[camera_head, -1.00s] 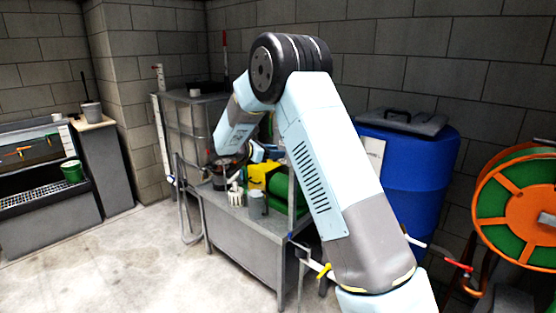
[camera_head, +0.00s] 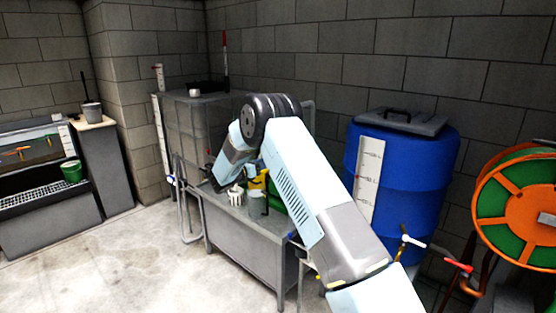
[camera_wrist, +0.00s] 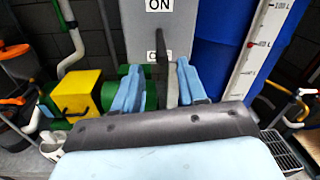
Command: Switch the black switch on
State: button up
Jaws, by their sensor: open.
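The black switch (camera_wrist: 161,44) shows in the wrist view as a dark upright lever against a grey panel (camera_wrist: 135,25). A white ON label (camera_wrist: 159,5) is at the top of the panel. A second label (camera_wrist: 157,57) lower down is partly covered by the lever. My gripper (camera_wrist: 160,67) is open, with one light-blue finger on each side of the lever. I cannot tell whether either finger touches it. In the head view my arm hides the switch, and the gripper cannot be made out clearly.
A yellow box (camera_wrist: 77,92) with green parts is left of the gripper in the wrist view. A blue barrel (camera_head: 415,175) with a white scale stands to the right. The floor in front is clear.

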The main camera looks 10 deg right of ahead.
jog(key=x, duration=0.8)
jog(key=shift+s, duration=0.1)
jog(key=c, duration=0.8)
grip_shut()
jog(key=shift+r, duration=0.15)
